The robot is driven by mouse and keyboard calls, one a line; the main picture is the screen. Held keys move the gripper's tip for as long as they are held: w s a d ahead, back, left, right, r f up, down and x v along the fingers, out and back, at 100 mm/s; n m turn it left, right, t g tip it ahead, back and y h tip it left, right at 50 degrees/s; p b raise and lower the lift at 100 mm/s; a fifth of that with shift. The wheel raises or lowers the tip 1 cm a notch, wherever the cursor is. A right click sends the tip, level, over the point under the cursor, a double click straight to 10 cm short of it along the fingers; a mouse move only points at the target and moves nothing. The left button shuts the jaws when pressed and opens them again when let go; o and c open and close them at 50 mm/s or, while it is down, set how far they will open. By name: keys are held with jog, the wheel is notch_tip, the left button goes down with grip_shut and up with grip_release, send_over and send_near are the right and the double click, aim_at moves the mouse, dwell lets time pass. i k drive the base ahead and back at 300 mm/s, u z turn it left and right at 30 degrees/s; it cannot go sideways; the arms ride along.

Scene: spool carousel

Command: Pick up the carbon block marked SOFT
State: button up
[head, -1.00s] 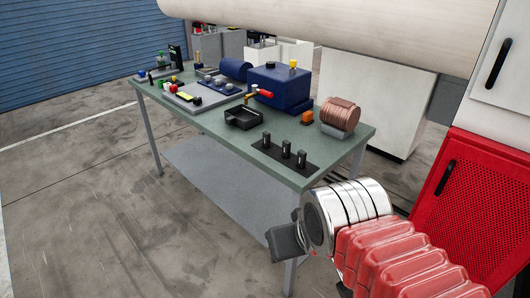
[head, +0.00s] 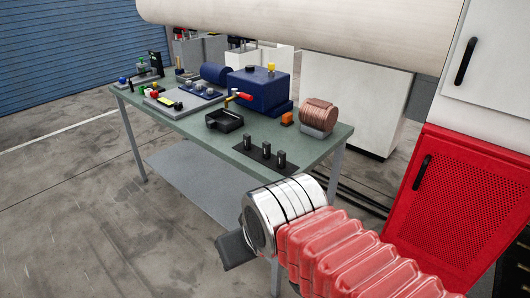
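Three small dark upright blocks stand in a row on a black mat at the near edge of the green workbench: a left block (head: 248,141), a middle block (head: 266,150) and a right block (head: 281,158). Their marks are too small to read, so I cannot tell which is SOFT. My gripper (head: 232,252) is at the end of my red-sleeved arm, low in front of the bench's near corner and apart from the blocks. Only a dark part of it shows, and I cannot tell whether it is open.
The workbench (head: 205,134) also carries a copper coil (head: 319,113), an orange block (head: 287,118), a black tray (head: 224,121) and a blue machine (head: 258,88). A red cabinet (head: 454,205) stands at right. A large pale cylinder (head: 300,30) crosses the top. Floor at left is clear.

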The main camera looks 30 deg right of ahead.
aim_at(266, 145)
jog(key=z, duration=0.05)
jog(key=i, duration=1)
jog(key=u, duration=0.05)
